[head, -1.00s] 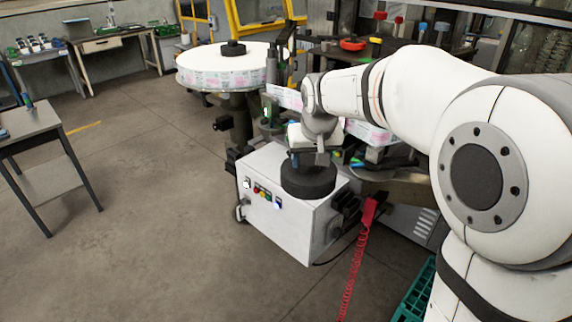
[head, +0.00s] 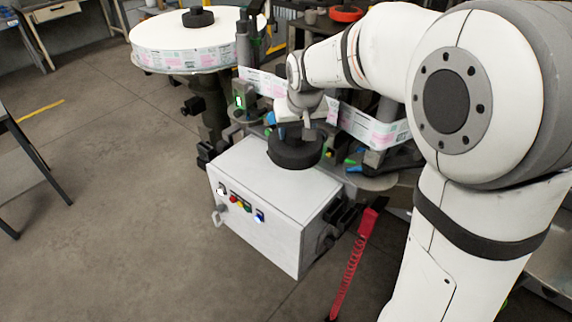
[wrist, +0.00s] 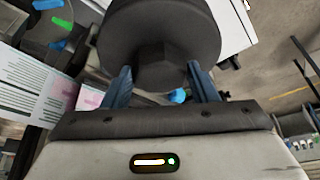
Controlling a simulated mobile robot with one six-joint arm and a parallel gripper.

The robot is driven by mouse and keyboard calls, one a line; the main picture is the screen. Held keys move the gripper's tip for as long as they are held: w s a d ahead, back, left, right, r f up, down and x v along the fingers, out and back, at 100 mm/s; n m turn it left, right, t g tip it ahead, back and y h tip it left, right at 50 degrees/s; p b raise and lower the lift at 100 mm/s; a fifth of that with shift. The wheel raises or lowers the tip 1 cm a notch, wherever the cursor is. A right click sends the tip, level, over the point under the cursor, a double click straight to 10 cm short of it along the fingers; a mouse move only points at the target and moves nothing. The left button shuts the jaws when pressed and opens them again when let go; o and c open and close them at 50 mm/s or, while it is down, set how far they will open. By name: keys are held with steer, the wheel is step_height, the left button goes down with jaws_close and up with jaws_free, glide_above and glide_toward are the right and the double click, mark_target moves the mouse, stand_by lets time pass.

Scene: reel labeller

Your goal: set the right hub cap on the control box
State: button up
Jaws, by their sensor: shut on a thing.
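The right hub cap (head: 295,152) is a thick black disc with a raised central knob. My gripper (head: 297,130) is shut on that knob from above; in the wrist view the blue fingers (wrist: 158,68) stand on either side of it, with the cap (wrist: 160,25) beyond them. The control box (head: 258,222) is a white cabinet with coloured buttons on its front. In the head view the cap overlaps the back right part of the box top. I cannot tell whether it touches the box. In the wrist view a white box edge shows beyond the cap.
A large white label reel (head: 180,58) with another black cap (head: 198,17) on it stands behind left. A label strip (head: 372,128) and labeller parts lie behind and right of the box. Floor at front left is clear.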

step_height(320, 180, down, 13)
steer(key=shift+s+a+r+p, duration=0.1)
steer(key=shift+a+r+p, duration=0.05)
steer(key=shift+p, duration=0.55)
steer(key=shift+f, duration=0.2)
steer(key=o, duration=1.2)
steer(key=shift+r, duration=0.1)
